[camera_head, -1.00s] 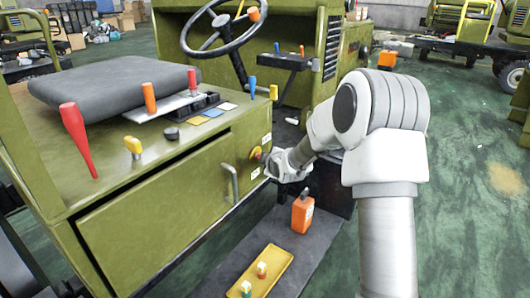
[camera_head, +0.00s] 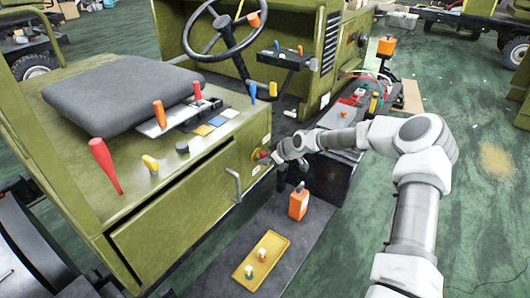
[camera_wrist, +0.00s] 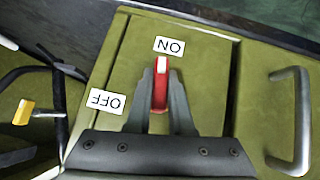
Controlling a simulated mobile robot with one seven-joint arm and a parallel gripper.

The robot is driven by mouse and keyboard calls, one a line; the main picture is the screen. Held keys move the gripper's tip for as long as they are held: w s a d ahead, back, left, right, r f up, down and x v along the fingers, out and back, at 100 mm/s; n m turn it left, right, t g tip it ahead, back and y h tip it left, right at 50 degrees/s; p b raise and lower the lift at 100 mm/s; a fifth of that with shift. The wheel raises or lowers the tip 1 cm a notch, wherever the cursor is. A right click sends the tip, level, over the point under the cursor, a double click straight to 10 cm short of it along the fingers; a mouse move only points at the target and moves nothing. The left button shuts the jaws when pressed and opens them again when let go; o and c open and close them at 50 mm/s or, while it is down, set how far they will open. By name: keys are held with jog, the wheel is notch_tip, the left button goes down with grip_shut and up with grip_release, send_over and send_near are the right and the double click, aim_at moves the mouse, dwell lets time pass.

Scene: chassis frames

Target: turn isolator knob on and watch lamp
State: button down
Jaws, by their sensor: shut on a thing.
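The red isolator knob (camera_wrist: 160,92) with a white tip is on a green panel in the wrist view. Its white tip points at the ON label (camera_wrist: 170,45). The OFF label (camera_wrist: 108,102) is off to one side. My gripper (camera_wrist: 161,78) is shut on the knob, one dark finger on each side. In the head view my gripper (camera_head: 277,157) is at the end face of the green seat box, and the knob's red part (camera_head: 262,155) shows beside it. I cannot pick out the lamp in either view.
A metal handle (camera_wrist: 291,120) stands out from the panel beside the knob. An orange bottle (camera_head: 298,203) and a yellow tray (camera_head: 262,257) with small pieces sit on the dark step below. Several levers and a steering wheel (camera_head: 222,32) are above.

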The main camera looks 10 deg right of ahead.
jog(key=shift+w+r+m+g+y, duration=0.1)
jog(key=shift+m+g+y, duration=0.2)
jog(key=shift+g, duration=0.1)
dwell(0.4)
jog(key=c, duration=0.8)
grip_release()
jog(key=v, duration=1.7)
jog(key=shift+d, duration=0.4)
jog(key=shift+a, duration=0.1)
